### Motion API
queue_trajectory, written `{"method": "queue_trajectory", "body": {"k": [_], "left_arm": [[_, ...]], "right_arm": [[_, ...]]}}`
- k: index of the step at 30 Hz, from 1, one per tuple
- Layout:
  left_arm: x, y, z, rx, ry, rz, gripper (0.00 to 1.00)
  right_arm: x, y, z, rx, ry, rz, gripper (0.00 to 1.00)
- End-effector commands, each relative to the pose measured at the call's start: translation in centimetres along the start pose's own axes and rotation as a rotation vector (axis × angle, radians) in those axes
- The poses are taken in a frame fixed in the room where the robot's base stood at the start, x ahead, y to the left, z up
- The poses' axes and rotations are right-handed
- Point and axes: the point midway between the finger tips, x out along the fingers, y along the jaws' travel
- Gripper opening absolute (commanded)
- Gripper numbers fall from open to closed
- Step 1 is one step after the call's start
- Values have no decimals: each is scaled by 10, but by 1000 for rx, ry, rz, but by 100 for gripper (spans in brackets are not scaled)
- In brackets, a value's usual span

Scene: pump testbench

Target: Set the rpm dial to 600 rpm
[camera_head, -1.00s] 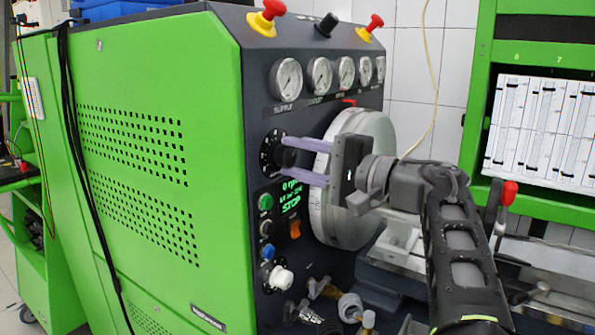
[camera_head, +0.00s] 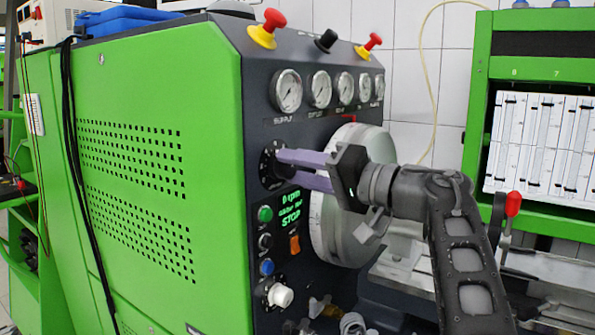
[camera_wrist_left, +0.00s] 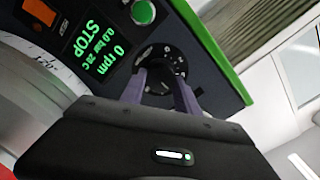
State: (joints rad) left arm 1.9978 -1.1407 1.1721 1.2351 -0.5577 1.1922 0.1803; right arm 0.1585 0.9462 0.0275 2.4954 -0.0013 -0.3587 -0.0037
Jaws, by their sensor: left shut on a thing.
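The rpm dial (camera_head: 267,165) is a black round dial with pale scale marks on the dark front panel of the green test bench. It also shows in the left wrist view (camera_wrist_left: 172,54). My left gripper (camera_head: 283,166) has its two purple fingers shut on the dial's knob, one on each side. In the left wrist view, the fingertips (camera_wrist_left: 161,82) partly hide the knob. The display (camera_head: 290,206) beside the dial reads 0 rpm and STOP. The dial's exact setting cannot be read. My right gripper is not in view.
Several gauges (camera_head: 287,91) line the panel above, with red and black knobs (camera_head: 326,40) on top. A green button (camera_head: 265,213), an orange switch (camera_head: 294,244) and a white knob (camera_head: 280,295) sit below. A large grey disc (camera_head: 335,235) stands close to my left gripper.

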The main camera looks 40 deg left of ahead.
Motion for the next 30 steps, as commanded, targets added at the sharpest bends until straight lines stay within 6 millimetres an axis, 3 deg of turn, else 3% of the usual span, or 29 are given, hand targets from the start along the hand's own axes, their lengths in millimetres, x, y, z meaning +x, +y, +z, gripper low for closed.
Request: {"method": "queue_trajectory", "body": {"k": [11,12,19,30], "left_arm": [[0,0,0,-4,-1,0,0],[0,0,0,-4,-1,0,40],[0,0,0,-4,-1,0,59],[-6,0,0,-4,0,0,59]], "right_arm": [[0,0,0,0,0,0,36],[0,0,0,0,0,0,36],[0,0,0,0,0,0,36],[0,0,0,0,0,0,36]]}}
